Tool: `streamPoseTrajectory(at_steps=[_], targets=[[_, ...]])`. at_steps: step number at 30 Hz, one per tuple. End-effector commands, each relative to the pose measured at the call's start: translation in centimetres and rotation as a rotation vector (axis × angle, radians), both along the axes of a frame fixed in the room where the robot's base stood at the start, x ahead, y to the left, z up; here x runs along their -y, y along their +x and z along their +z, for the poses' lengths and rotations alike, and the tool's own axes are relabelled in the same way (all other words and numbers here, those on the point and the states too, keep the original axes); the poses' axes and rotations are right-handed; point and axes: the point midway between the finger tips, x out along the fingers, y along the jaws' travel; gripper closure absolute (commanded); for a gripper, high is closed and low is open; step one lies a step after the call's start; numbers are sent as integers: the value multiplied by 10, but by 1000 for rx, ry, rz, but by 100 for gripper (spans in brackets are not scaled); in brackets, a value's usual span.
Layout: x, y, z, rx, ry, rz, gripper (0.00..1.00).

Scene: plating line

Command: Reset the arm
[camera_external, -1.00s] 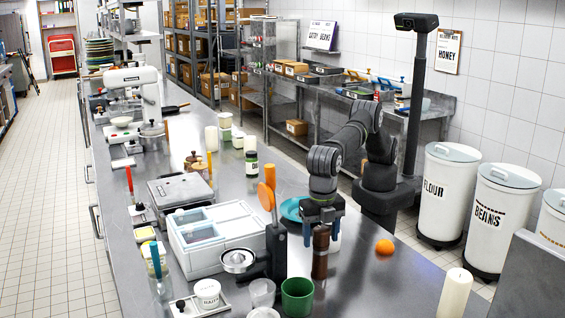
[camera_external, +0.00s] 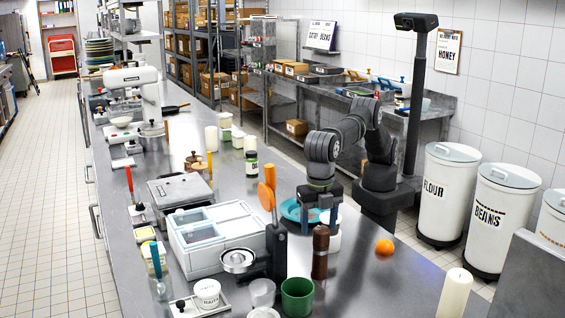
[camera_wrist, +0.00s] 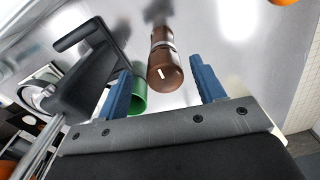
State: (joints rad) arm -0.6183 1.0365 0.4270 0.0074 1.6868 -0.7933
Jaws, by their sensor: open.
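My gripper (camera_external: 319,215) is over the steel counter near the blue plate, behind and above the brown pepper mill (camera_external: 320,252). In the wrist view its blue fingers (camera_wrist: 162,90) are spread apart. The brown mill (camera_wrist: 164,62) shows between and beyond them, standing on the counter, and nothing is held. The turquoise plate (camera_external: 291,210) lies just left of the gripper. A white object (camera_external: 334,240), partly hidden, stands behind the mill.
An orange (camera_external: 384,247) and a candle (camera_external: 455,297) stand right. Counter between the mill and orange is clear.

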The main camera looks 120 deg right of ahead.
Motion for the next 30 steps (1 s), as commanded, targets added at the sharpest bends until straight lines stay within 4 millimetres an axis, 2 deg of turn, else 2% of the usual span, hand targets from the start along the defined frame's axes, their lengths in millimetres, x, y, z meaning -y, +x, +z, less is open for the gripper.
streamPoseTrajectory(at_steps=[5,10,11,12,18,25,30], targets=[[-12,-2,-16,-2,-2,1,38],[-11,-2,-46,-3,-2,0,38],[-11,-1,-45,0,0,0,38],[-12,0,-34,3,2,0,38],[-12,0,0,2,2,0,38],[-11,0,29,2,2,0,38],[-11,-1,7,-3,-2,0,38]])
